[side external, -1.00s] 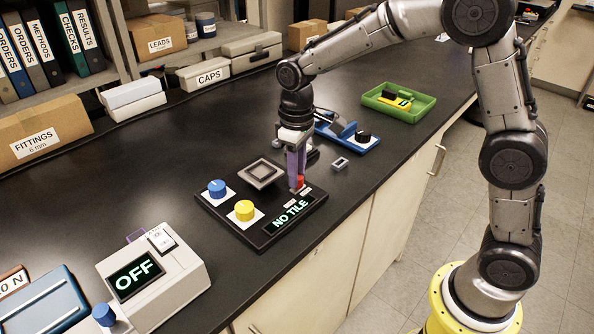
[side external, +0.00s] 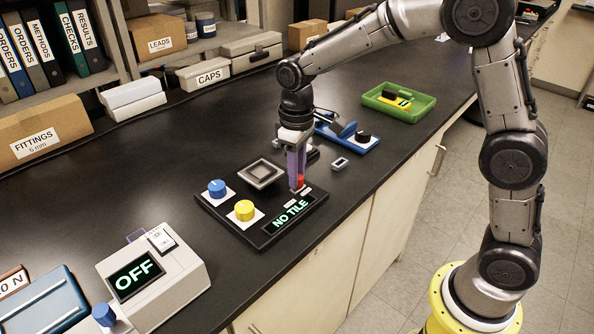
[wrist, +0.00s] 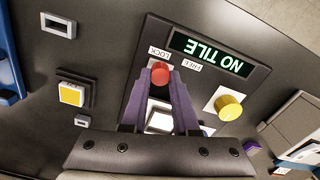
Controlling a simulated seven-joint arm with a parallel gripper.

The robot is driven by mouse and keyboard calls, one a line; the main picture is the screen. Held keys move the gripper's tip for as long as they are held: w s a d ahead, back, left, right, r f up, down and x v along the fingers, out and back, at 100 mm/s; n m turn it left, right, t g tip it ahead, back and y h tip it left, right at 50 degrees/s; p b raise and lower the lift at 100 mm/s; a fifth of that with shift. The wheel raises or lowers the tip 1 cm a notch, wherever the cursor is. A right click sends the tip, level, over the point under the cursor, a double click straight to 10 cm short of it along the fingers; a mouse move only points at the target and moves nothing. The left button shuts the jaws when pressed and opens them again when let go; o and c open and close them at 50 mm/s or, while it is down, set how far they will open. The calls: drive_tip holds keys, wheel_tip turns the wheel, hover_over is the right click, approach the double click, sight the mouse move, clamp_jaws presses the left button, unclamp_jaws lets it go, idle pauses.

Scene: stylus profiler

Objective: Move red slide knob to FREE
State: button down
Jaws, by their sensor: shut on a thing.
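The red slide knob (side external: 300,181) stands on the dark control panel (side external: 222,214), behind the green "NO TILE" display (side external: 289,213). My gripper (side external: 297,187) points down at it, with its purple fingers around the knob. In the wrist view the red knob (wrist: 160,72) sits between my fingertips (wrist: 160,82), which are shut on it. There the knob is just below the LOCK label (wrist: 158,53). The FREE label (wrist: 195,63) is to its right, towards the yellow knob (wrist: 230,106). The slot under the knob is hidden.
The panel also carries a blue knob (side external: 217,188) and a grey square frame (side external: 264,173). A white device reading OFF (side external: 160,270) stands at front left. A blue fixture (side external: 350,140) and a green tray (side external: 399,103) lie further back.

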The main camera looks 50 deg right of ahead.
drive_tip(key=shift+a, duration=2.05)
drive_tip(key=c, duration=0.7)
unclamp_jaws()
drive_tip(key=shift+o, duration=0.2)
wheel_tip(320, 180, up, 14)
